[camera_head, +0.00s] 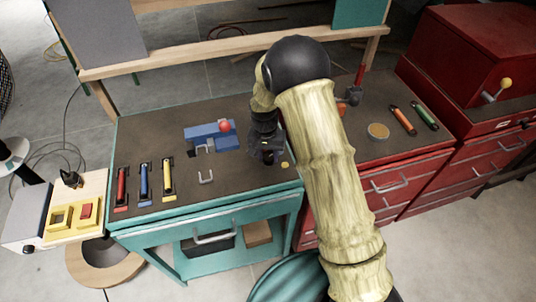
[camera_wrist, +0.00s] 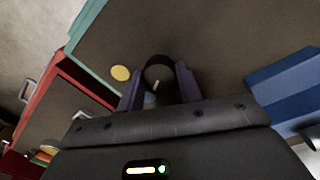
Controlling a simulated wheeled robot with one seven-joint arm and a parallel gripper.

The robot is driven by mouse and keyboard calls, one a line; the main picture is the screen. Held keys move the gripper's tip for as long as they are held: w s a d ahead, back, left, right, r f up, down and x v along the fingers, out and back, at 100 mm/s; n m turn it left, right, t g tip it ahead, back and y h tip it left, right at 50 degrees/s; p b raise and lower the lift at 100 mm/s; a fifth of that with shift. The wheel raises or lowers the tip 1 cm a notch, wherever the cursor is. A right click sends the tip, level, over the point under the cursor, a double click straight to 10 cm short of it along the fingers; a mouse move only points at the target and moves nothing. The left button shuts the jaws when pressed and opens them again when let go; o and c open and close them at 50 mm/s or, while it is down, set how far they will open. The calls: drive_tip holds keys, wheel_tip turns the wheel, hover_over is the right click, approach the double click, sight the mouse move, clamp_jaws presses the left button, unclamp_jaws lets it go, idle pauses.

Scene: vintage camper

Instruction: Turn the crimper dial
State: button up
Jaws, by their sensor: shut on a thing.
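The dial is a dark round knob (camera_wrist: 159,66) with a pale pointer line, standing on the brown top of the teal bench, in the wrist view. My gripper (camera_wrist: 160,80) has its two fingers on either side of it, shut on it. In the head view my gripper (camera_head: 267,152) points down at the right end of the teal bench and hides most of the dial. A blue tool with a red ball knob (camera_head: 211,134) sits to the left of the gripper; its blue body also shows in the wrist view (camera_wrist: 285,95). I cannot tell whether it belongs to the dial.
A small yellow disc (camera_head: 285,164) lies close beside the dial. Red, blue and yellow handled tools (camera_head: 144,182) lie at the bench's left, with a grey bracket (camera_head: 205,177) nearer. A red bench (camera_head: 400,150) adjoins on the right, holding a round tin (camera_head: 378,131) and hand tools.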

sight(265, 156)
drive_tip(key=o, duration=1)
wheel_tip(265, 156, up, 17)
drive_tip(key=a+b, duration=0.1)
drive_tip(key=shift+r+b, duration=0.2)
drive_tip(key=shift+b, duration=0.2)
drive_tip(key=shift+w, duration=0.1)
drive_tip(key=s+d+f+n+t, duration=0.2)
drive_tip(key=s+d+f, duration=0.1)
drive_tip(key=s+d, duration=1.3)
drive_tip(key=s, duration=0.3)
drive_tip(key=shift+d+t+y, duration=0.3)
drive_tip(key=shift+t, duration=0.1)
